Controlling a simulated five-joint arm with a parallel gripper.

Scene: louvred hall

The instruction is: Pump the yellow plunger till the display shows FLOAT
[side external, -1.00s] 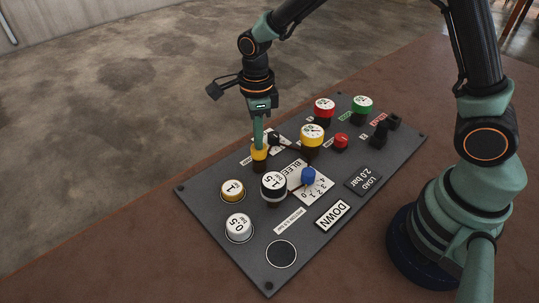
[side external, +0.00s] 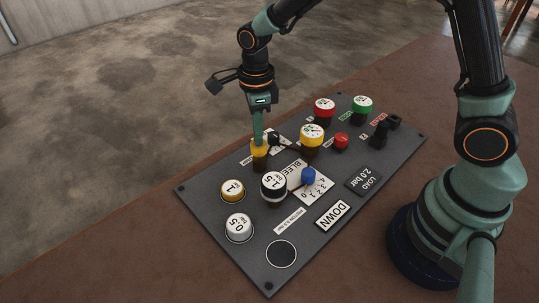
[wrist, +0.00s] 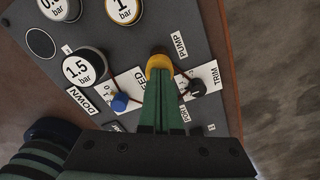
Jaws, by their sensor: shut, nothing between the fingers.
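The yellow plunger (side external: 260,150) stands upright on the far side of the dark panel, with its black stem showing below the cap. In the wrist view its yellow cap (wrist: 158,61) is beside the PUMP label, partly covered by my fingers. My gripper (side external: 258,139) points down with its green fingers shut and empty. The fingertips are at the top of the plunger and appear to touch it. In the wrist view the shut fingers (wrist: 157,74) lie over the cap. The display (side external: 333,214) reads DOWN.
The load plate (side external: 363,180) reads 2.0 bar. A red button (side external: 341,140) is farther right.

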